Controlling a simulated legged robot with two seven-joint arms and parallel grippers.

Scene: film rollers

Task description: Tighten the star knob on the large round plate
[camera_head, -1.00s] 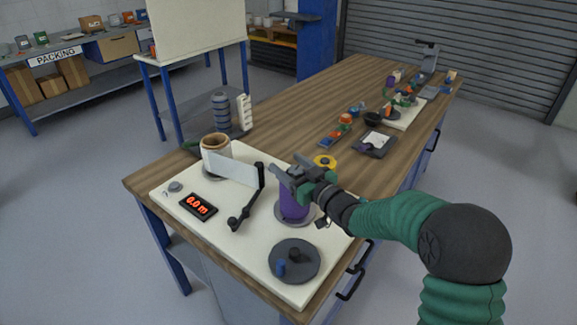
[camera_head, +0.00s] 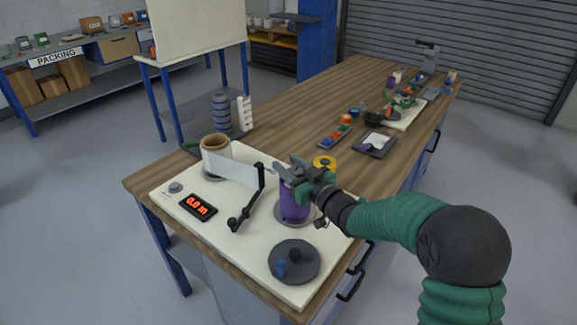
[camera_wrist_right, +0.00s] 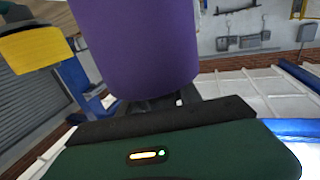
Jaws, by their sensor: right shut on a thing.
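A large dark grey round plate (camera_head: 305,272) lies at the front corner of the white board. A dark knob (camera_head: 294,256) stands near its middle and a small blue piece (camera_head: 280,269) stands on its left part. Their shapes are too small to tell a star form. My right gripper (camera_head: 289,170) is shut on the upper part of the purple cylinder (camera_head: 294,203), which stands upright on a grey round base behind the plate. The purple cylinder (camera_wrist_right: 135,45) fills the upper middle of the right wrist view. My left gripper is not in view.
A tan roll (camera_head: 217,152) with a white strip leads to a black arm (camera_head: 246,208). A display (camera_head: 198,206) and grey knob (camera_head: 175,187) sit at the board's left. A yellow ring (camera_head: 325,162) lies behind the purple cylinder. Trays with small parts stand farther back.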

